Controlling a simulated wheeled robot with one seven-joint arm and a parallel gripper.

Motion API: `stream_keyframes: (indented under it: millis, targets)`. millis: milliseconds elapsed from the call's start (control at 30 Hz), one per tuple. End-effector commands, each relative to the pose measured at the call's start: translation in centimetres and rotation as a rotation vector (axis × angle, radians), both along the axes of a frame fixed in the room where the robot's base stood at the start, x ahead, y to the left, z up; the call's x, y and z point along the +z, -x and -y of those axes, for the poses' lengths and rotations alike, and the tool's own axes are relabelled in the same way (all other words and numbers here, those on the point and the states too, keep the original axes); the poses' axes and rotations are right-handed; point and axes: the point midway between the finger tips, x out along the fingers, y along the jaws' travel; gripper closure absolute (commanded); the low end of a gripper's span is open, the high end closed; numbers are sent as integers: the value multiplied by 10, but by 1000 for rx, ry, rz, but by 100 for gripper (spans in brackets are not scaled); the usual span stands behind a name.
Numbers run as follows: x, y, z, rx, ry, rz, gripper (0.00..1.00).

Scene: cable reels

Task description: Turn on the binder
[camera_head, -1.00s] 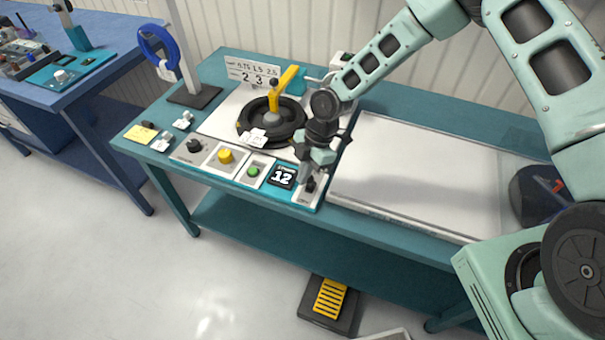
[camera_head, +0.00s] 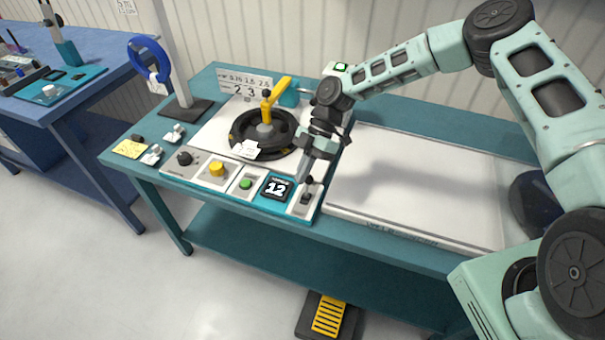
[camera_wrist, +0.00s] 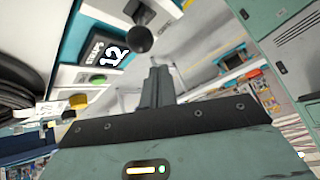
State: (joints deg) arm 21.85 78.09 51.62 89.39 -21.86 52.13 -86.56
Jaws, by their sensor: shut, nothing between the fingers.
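The binder is a teal-edged bench unit with a round black reel holder (camera_head: 265,133) and a yellow arm (camera_head: 277,92) over it. Its front panel carries a dark knob (camera_head: 184,158), a yellow knob (camera_head: 217,169), a green button (camera_head: 246,184), a display reading 12 (camera_head: 277,187) and a black lever switch (camera_head: 305,198) at the right end. My gripper (camera_head: 304,180) is shut and empty, pointing down close over that switch. In the wrist view, the closed fingertips (camera_wrist: 158,70) are close to the switch's dark ball end (camera_wrist: 139,39); I cannot tell whether they touch.
A white flat panel (camera_head: 420,185) fills the bench to the right. A stand with a blue ring (camera_head: 150,62) is at the left. A yellow-ribbed pedal (camera_head: 328,316) lies on the floor in front. A blue table (camera_head: 65,85) stands further left.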

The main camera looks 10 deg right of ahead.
Motion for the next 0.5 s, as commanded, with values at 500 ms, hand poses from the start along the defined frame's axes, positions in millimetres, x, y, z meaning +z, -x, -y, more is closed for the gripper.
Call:
stream_keyframes:
  millis: [500]
  targets:
    - [7,1,-3,0,0,0,100]
